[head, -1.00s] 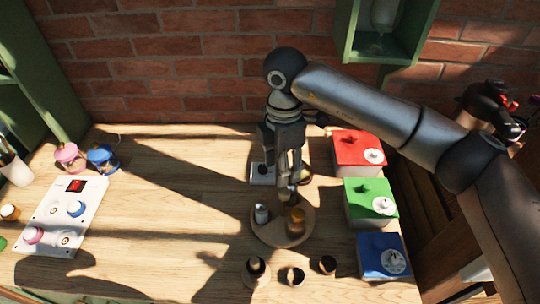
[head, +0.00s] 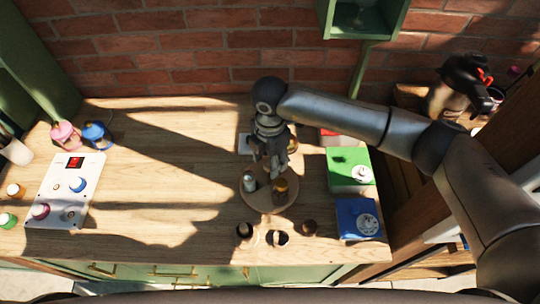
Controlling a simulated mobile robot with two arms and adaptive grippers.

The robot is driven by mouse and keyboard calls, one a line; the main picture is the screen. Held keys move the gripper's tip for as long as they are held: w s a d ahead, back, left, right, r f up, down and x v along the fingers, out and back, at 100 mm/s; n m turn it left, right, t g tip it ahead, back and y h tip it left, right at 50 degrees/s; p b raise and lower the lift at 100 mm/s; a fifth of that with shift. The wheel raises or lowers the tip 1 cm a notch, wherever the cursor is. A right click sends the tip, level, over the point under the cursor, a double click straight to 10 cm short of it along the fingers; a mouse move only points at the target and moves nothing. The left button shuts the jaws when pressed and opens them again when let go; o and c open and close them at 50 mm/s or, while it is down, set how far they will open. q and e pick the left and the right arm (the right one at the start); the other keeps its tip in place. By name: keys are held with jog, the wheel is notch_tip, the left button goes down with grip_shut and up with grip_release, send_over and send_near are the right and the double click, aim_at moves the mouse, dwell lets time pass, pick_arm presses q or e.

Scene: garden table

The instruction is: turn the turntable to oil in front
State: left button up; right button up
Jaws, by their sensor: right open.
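The turntable (head: 268,201) is a round wooden disc on the right half of the table. On it stand a pale metallic container (head: 249,182) at the left and an amber bottle (head: 280,189) at the right front; I cannot tell which one is the oil. My right gripper (head: 271,172) is open and points down over the back of the turntable, close to these containers. Whether it touches anything there is hidden. Part of the turntable's back is covered by the gripper. My left gripper is not in view.
Several small dark-topped cups, one of them here (head: 278,238), stand in front of the turntable. A green-lidded box (head: 347,162) and a blue-lidded box (head: 352,212) stand to its right. A white panel with knobs (head: 60,207) lies at the left. The table's middle left is clear.

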jog(key=shift+f, duration=0.5)
jog(key=shift+c, duration=0.4)
grip_shut()
